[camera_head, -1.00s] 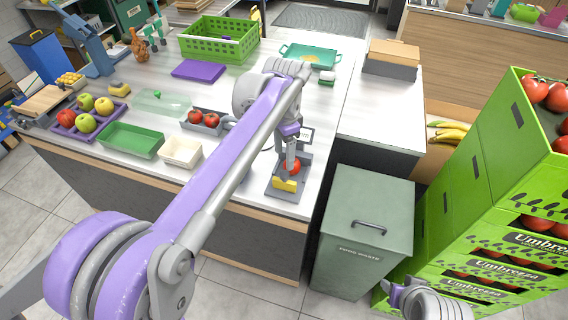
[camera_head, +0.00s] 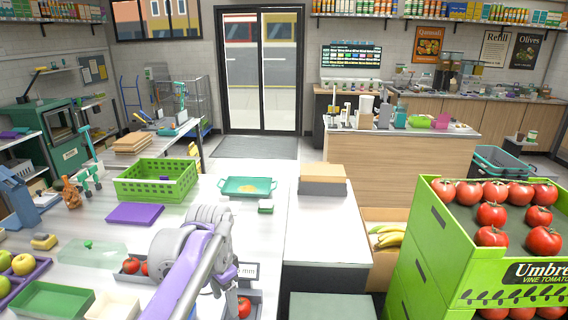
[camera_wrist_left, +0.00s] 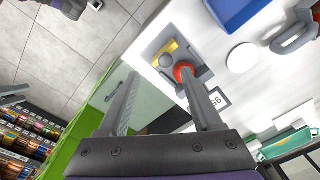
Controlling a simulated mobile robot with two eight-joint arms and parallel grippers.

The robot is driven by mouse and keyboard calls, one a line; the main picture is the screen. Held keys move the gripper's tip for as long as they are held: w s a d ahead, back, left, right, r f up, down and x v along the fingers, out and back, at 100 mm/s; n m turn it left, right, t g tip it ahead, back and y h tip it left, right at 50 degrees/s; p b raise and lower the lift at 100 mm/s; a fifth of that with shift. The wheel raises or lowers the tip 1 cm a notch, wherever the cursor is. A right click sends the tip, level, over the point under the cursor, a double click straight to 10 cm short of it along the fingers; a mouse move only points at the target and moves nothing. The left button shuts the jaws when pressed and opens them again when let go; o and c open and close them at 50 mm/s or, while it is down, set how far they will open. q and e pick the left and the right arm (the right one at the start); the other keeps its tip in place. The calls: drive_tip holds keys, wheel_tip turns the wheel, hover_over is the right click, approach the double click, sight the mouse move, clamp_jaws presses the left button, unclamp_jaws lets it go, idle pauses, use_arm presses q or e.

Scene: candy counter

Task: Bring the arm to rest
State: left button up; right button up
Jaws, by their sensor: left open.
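My left arm comes in from the bottom of the head view, and its gripper (camera_head: 226,282) points down over the counter, partly hidden by the arm. In the left wrist view the left gripper (camera_wrist_left: 158,80) has its two fingers wide apart with nothing held. A red tomato (camera_wrist_left: 183,71) lies in a grey tray (camera_wrist_left: 160,62) with a yellow item (camera_wrist_left: 169,47), beyond the right-hand fingertip. The tomato also shows in the head view (camera_head: 243,308), just below the gripper. My right gripper is not clearly in view.
A green crate (camera_head: 155,182), a purple tray (camera_head: 135,214) and a teal tray (camera_head: 248,187) stand on the white counter (camera_head: 325,235). Green tomato boxes (camera_head: 432,245) rise at the right. A wooden counter (camera_head: 400,152) stands farther back.

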use_arm(q)
drive_tip(key=s+a+f+n+t, duration=0.1)
drive_tip(key=s+f+n, duration=0.3)
drive_tip(key=s, duration=0.6)
drive_tip(key=s+a+f+n+t, duration=0.1)
drive_tip(key=s+f+n+t, duration=0.3)
drive_tip(key=s+f, duration=0.4)
drive_tip(key=shift+s+a+f, duration=0.25)
drive_tip(key=shift+s+f, duration=0.05)
drive_tip(key=shift+s, duration=0.7)
